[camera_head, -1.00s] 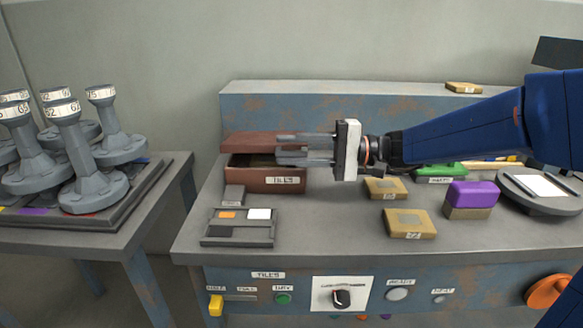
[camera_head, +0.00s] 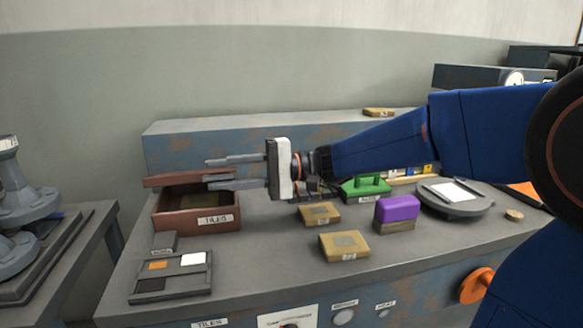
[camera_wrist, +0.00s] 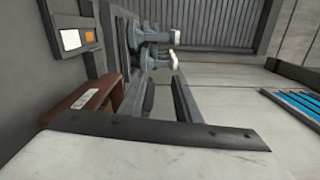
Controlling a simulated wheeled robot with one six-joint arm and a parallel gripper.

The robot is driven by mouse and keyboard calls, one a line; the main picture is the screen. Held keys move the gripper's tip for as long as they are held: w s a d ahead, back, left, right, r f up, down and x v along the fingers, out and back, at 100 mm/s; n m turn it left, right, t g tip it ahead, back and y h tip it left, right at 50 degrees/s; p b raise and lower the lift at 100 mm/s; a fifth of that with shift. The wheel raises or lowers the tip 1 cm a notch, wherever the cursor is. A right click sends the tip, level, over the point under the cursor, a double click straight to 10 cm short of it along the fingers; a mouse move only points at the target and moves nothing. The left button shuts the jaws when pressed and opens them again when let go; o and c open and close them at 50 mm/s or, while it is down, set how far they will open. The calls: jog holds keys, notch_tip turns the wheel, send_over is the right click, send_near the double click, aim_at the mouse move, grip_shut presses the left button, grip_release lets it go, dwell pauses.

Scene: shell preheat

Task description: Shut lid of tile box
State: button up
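The tile box (camera_head: 194,222) is a red-brown open-fronted-looking box labelled TILES at the left of the bench in the head view. Its lid (camera_head: 172,181) shows as a thin slab above the box's back, and a dark gap shows under it, so the box stands open. My gripper (camera_head: 207,172) points left above the box, its two fingers spread apart with nothing seen between them. The lower finger overlaps the lid in the picture; I cannot tell whether they touch. In the wrist view the box (camera_wrist: 88,99) lies left of the fingers.
A tray of coloured tiles (camera_head: 170,290) and a small grey block (camera_head: 164,242) lie in front of the box. A raised ledge (camera_head: 240,135) runs behind.

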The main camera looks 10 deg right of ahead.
jog(key=d, duration=1.9)
dwell(1.7)
jog(key=shift+d, duration=0.1)
